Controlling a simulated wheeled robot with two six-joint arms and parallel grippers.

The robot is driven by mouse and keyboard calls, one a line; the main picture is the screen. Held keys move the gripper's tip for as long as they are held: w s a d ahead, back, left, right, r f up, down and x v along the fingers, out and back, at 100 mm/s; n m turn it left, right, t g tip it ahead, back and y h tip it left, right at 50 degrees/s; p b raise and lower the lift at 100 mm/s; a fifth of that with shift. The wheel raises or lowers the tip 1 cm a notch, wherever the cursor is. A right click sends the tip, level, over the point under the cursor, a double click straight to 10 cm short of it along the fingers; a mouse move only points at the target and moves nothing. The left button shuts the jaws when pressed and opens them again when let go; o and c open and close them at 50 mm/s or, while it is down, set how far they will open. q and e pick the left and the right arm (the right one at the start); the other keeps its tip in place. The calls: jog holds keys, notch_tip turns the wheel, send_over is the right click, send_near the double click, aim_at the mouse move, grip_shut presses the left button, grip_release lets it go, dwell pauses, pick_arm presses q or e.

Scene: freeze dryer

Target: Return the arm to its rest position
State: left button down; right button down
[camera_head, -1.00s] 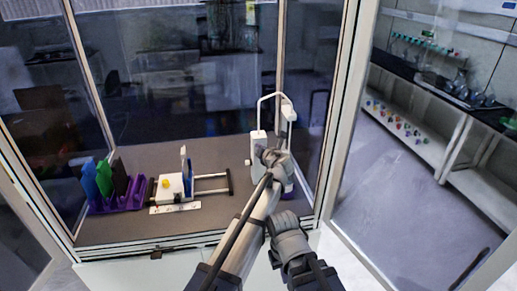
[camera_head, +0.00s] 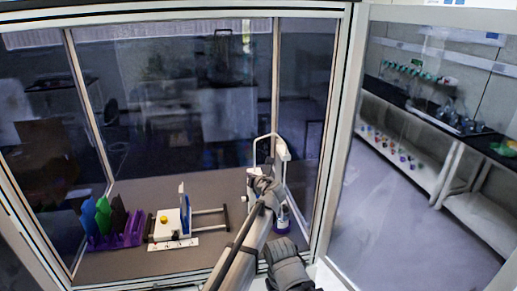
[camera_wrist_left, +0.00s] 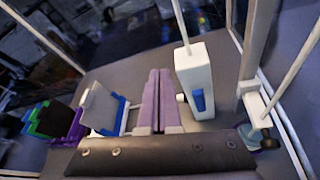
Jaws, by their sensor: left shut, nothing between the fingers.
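My left arm (camera_head: 243,250) reaches from the bottom of the head view into the glass-walled enclosure. Its wrist stands in front of a white device with a tall loop frame (camera_head: 283,150), and the fingertips are hidden there. In the left wrist view my left gripper (camera_wrist_left: 159,75) shows two purplish fingers side by side, shut and empty. They point over the grey floor, just left of the white device's box with a blue button (camera_wrist_left: 198,97). I cannot tell whether they touch it.
A purple rack (camera_head: 116,240) with blue, green and dark plates stands at the left of the enclosure. Right of it is a white block with a yellow knob (camera_head: 164,219) and rails. The frame post (camera_head: 335,130) stands close right of my arm. The enclosure's back floor is clear.

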pick_arm(q)
jog(key=s+a+f+n+g, duration=0.3)
jog(key=s+a+f+n, duration=0.25)
jog(key=s+n, duration=0.3)
jog(key=s+a+f+n+g, duration=0.3)
jog(key=s+a+f+n, duration=0.1)
jog(key=s+a+n, duration=0.4)
jog(key=s+d+f+n+g+h, duration=0.1)
jog(key=s+f+n+g+h, duration=0.15)
jog(key=s+n, duration=0.65)
jog(key=s+f+n+g+h, duration=0.2)
jog(key=s+n+g+h, duration=0.1)
jog(key=s+n, duration=0.65)
jog(key=s+d+f+m+b, duration=0.2)
jog(key=d+f+b, duration=0.3)
jog(key=f+b, duration=0.3)
jog(key=s+d+f+m+g+y+b, duration=0.1)
jog(key=s+d+f+m+b, duration=0.1)
jog(key=s+d+f+b, duration=0.2)
notch_tip(320, 180, down, 5)
jog(key=d+b, duration=0.2)
jog(key=b, duration=0.2)
jog(key=shift+s+d, duration=0.3)
jog(key=shift+r+g, duration=0.1)
jog(key=shift+g, duration=0.15)
